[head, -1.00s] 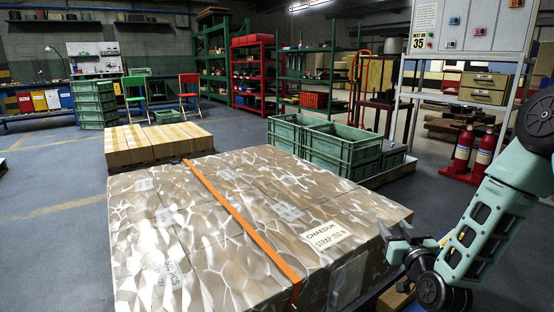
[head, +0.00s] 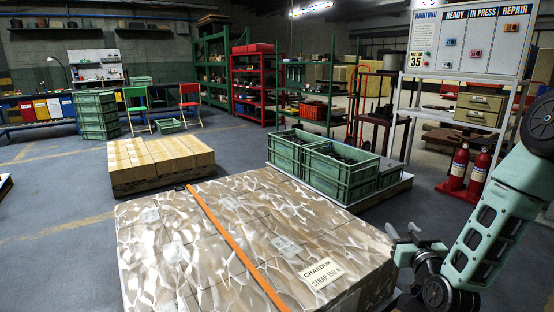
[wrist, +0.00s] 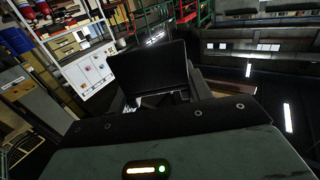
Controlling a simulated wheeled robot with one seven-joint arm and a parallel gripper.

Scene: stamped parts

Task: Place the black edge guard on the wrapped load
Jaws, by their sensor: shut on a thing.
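The wrapped load (head: 170,265) is a wide, low stack of boxes under shiny clear film, filling the lower middle of the head view. An orange strap (head: 232,243) runs across its top, and a white label is stuck near its right corner. My gripper (head: 408,243) is beside the load's right corner, near top height. In the wrist view a flat black panel, the black edge guard (wrist: 150,72), stands between the fingers of my gripper (wrist: 165,100), which is shut on it. The guard cannot be made out clearly in the head view.
Green crates (head: 340,172) with dark parts stand on a pallet behind the load. A smaller box stack (head: 160,160) is at the back left. Red extinguishers (head: 459,168) and a white board rack (head: 470,45) stand at the right. The floor left of the load is clear.

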